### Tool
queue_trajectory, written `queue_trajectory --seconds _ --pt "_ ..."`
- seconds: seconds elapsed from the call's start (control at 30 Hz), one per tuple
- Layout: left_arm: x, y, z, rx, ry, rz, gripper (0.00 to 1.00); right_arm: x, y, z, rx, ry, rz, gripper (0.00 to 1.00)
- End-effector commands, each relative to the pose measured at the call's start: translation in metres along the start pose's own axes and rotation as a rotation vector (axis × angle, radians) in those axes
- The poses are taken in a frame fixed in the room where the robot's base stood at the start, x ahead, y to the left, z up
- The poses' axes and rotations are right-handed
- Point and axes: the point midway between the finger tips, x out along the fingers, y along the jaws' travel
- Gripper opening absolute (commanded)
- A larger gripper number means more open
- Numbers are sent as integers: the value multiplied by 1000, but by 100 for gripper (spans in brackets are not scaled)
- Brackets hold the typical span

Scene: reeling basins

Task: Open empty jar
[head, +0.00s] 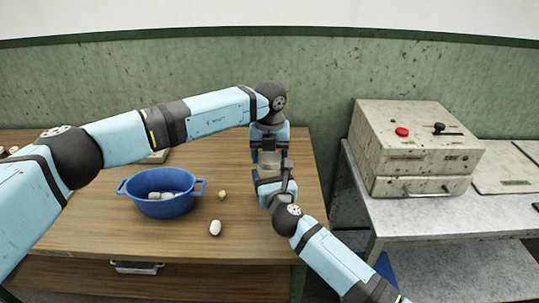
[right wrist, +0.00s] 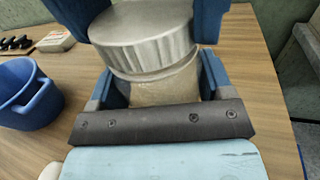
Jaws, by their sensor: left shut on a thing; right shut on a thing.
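The jar (right wrist: 165,88) is a pale, see-through container, and no contents show through its wall. Its ribbed silver lid (right wrist: 145,40) is over the mouth, slightly tilted in the right wrist view; I cannot tell whether it is still seated. My left gripper (head: 269,146) comes from above, shut on the lid, with its blue fingers on both sides. My right gripper (right wrist: 163,82) is shut around the jar's body just below. In the head view the jar (head: 268,166) is mostly hidden between the two grippers.
A blue two-handled basin (head: 150,205) with pale cocoons in it stands left on the wooden table (head: 110,236). A white cocoon (head: 215,228) and a small tan one (head: 222,195) lie loose beside it. A metal box with a red button (head: 410,150) stands on the right-hand table.

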Motion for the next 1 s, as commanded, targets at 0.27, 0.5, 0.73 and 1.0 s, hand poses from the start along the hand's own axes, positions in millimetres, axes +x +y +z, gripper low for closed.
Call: queue_trajectory --seconds 0.27,0.5,0.73,1.0 --pt "0 0 0 -607 3 0 38 0 -1 -1 -1 1 -1 7" --pt "-1 0 0 -1076 3 0 38 0 -1 -1 -1 1 -1 7" --pt "-1 0 0 -1206 3 0 38 0 0 -1 -1 1 -1 7" --pt "-1 0 0 -1207 3 -1 38 0 0 -1 -1 1 -1 7"
